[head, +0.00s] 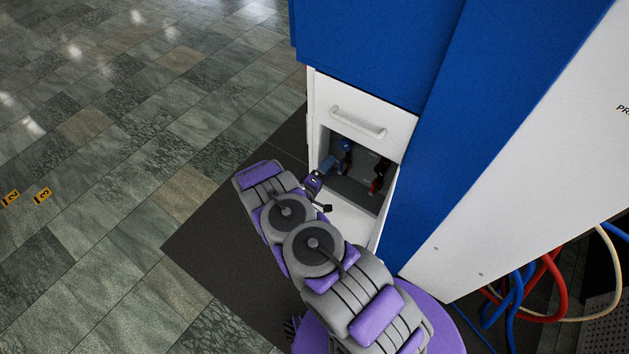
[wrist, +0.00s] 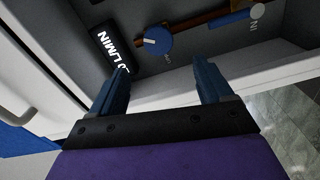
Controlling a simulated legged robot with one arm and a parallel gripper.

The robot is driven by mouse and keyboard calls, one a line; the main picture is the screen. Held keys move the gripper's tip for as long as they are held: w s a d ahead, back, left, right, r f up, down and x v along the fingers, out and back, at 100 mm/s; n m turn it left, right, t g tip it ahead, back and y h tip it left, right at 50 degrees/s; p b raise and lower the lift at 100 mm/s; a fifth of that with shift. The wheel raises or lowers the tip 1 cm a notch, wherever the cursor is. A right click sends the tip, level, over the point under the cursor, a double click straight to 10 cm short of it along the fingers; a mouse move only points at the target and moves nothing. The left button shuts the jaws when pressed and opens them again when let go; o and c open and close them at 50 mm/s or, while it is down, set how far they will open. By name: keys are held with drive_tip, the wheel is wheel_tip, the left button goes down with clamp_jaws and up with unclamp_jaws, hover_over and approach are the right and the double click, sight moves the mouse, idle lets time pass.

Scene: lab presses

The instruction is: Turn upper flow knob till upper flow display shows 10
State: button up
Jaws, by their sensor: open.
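In the wrist view, a round blue knob (wrist: 158,41) with a white pointer mark sits on the grey inner wall of the cabinet. Beside it on the left is a dark display (wrist: 113,48) with white "L/MIN" lettering, seen at a slant; its number is cut short and I cannot read it. I cannot tell whether these are the upper pair. My gripper (wrist: 163,84) is open with two blue fingers and nothing between them; the knob lies beyond the fingertips, apart from them. In the head view, my gripper (head: 327,167) reaches into the open compartment.
A blue lever handle (wrist: 232,22) sits on a copper pipe right of the knob. In the head view, the compartment holds blue (head: 346,146) and red (head: 377,185) fittings. A white panel with a handle (head: 358,122) is above. Hoses (head: 553,290) lie at right; open floor is left.

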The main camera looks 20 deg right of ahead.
drive_tip(key=v, duration=0.7)
drive_tip(key=shift+s+a+p, duration=0.15)
drive_tip(key=shift+a+p, duration=0.05)
drive_tip(key=shift+p, duration=0.15)
drive_tip(key=m+t+b, duration=0.1)
drive_tip(key=m+b, duration=0.2)
drive_tip(key=m, duration=1)
approach(344, 147)
drive_tip(key=shift+y, duration=0.4)
drive_tip(key=x, duration=0.9)
drive_tip(key=shift+s+d+r, duration=0.1)
drive_tip(key=shift+d, duration=0.15)
drive_tip(key=shift+w+d+r+b, duration=0.1)
drive_tip(key=shift+w+d+b, duration=0.25)
drive_tip(key=shift+w+d, duration=0.15)
